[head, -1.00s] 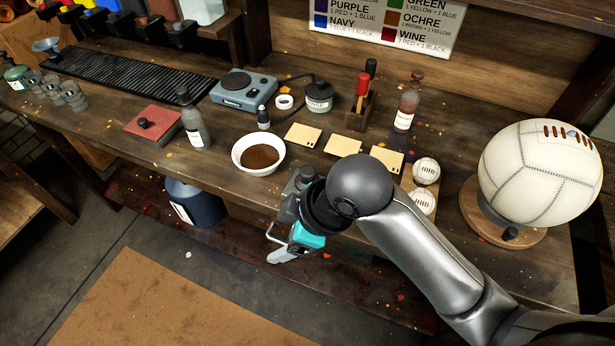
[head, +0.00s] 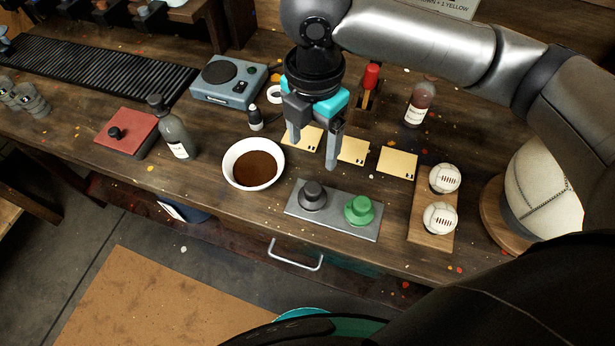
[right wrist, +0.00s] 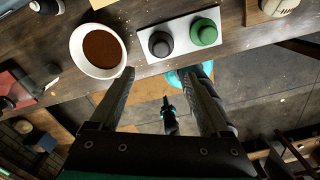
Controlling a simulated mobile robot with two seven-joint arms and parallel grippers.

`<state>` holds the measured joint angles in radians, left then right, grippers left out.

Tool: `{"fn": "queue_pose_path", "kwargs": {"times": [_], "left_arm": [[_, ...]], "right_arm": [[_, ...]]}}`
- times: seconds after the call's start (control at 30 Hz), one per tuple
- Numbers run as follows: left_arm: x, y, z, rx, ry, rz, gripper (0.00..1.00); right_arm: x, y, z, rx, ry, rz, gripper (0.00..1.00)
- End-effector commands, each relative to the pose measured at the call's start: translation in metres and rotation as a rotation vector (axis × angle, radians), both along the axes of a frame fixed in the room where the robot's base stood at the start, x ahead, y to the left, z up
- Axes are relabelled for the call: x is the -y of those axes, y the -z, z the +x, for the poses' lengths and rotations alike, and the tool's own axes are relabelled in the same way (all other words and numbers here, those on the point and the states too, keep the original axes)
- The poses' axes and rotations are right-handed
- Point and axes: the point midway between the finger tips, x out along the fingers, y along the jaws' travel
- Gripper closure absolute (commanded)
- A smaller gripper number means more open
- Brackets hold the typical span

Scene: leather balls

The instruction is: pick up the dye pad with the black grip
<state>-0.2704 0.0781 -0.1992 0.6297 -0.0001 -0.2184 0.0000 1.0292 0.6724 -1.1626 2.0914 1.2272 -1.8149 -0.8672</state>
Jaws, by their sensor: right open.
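The dye pad with the black grip (head: 313,195) stands upright on a grey metal tray (head: 336,222) near the table's front edge. A like pad with a green grip (head: 359,209) stands to its right on the same tray. My right gripper (head: 313,155) is open and empty, pointing down above the table, behind the tray in the head view. In the right wrist view the black-grip pad (right wrist: 160,44) lies beyond the open fingers, with nothing between them. My left gripper is not in the head view; a small dark and teal part low in the wrist view is unclear.
A white bowl of brown dye (head: 253,165) is left of the tray. A wooden stand with two small balls (head: 433,215) is right. Cream cards (head: 352,150) lie behind. A bottle (head: 177,135) and a red box with a black knob (head: 126,132) stand farther left.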

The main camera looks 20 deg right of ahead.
Motion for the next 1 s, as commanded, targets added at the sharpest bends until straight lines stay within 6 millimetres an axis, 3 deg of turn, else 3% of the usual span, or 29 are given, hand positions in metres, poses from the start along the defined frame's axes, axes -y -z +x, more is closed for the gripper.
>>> {"fn": "queue_pose_path", "kwargs": {"times": [0.3,0.77,1.0], "left_arm": [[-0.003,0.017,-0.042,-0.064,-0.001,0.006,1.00],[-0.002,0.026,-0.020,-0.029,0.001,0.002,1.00],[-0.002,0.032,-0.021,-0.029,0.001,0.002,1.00]], "right_arm": [[0.000,0.068,-0.001,-0.004,0.003,0.000,0.20],[0.001,0.117,0.001,-0.002,0.003,0.000,0.20],[0.002,0.145,0.002,-0.001,0.002,0.001,0.20]]}}
